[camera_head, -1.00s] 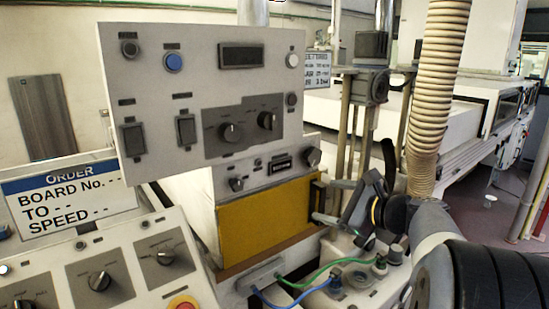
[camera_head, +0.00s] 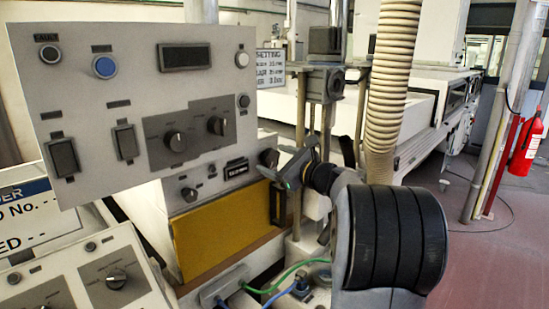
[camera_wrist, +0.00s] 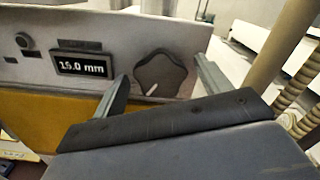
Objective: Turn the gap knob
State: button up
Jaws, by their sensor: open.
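The gap knob (camera_wrist: 158,72) is a dark, lobed knob on the lower grey panel, right of a small display (camera_wrist: 84,66) that appears to read 15.0 mm. Its white mark points toward lower left in the wrist view. In the head view the knob (camera_head: 268,158) is at the panel's right end. My gripper (camera_wrist: 161,70) is open, with one finger on each side of the knob in the wrist view. No contact is visible, and the remaining distance is hard to judge.
An upper panel (camera_head: 120,160) with a blue button, switches and two knobs overhangs at left. A yellow plate (camera_head: 215,232) lies below the knob panel. A ribbed hose (camera_head: 388,85) hangs behind my arm. Green and blue cables (camera_head: 290,275) run below. Open floor lies at right.

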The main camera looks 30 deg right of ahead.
jog(key=shift+w+a, duration=0.1)
jog(key=shift+w, duration=0.15)
jog(key=shift+c, duration=0.5)
jog(key=c, duration=0.9)
jog(key=shift+p, duration=0.3)
jog(key=m+p, duration=0.2)
jog(key=shift+r+m, duration=0.15)
jog(key=shift+m, duration=0.25)
jog(key=shift+m+p, duration=1.4)
jog(key=shift+m, duration=0.1)
